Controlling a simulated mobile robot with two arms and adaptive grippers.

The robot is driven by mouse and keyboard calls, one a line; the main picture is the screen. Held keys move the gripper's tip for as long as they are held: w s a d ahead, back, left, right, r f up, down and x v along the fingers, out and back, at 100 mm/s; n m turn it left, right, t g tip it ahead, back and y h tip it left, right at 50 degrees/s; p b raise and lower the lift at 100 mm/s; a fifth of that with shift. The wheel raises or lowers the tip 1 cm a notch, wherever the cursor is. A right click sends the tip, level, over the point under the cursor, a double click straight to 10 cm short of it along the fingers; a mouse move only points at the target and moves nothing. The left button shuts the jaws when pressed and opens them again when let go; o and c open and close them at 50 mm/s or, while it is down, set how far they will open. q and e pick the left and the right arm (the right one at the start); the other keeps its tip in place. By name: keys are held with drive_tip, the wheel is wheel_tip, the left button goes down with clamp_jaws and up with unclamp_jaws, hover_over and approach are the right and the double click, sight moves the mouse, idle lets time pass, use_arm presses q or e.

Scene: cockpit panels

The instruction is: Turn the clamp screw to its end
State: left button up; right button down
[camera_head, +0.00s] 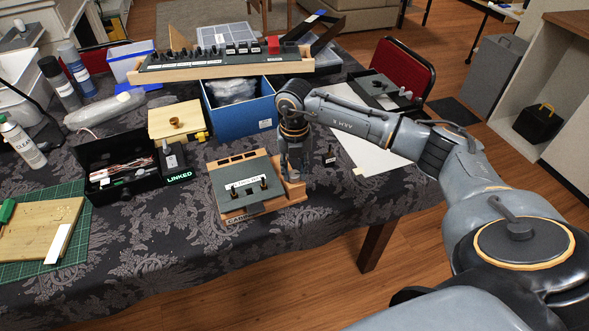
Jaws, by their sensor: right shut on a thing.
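A small wooden stand with a grey panel (240,194) sits near the table's front edge, with a white label and dark knobs on its face. A wooden clamp block (297,190) sticks out at its right side. My right gripper (295,172) reaches down from above onto this block, fingers pointing down. It is shut at the block, on what appears to be the clamp screw; the screw itself is hidden behind the fingers. My left gripper is not in view.
A blue box (243,117) stands behind the panel, with a long switch panel (215,64) farther back. A black box (120,183) with tools, a "LINKED" unit (174,163) and a green mat (73,243) lie left. A white sheet (372,154) lies right. The cloth in front is clear.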

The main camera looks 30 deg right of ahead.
sight(294, 174)
idle(0.5)
drive_tip(key=c, duration=1)
unclamp_jaws()
wheel_tip(294, 174, up, 12)
drive_tip(key=shift+r, duration=0.1)
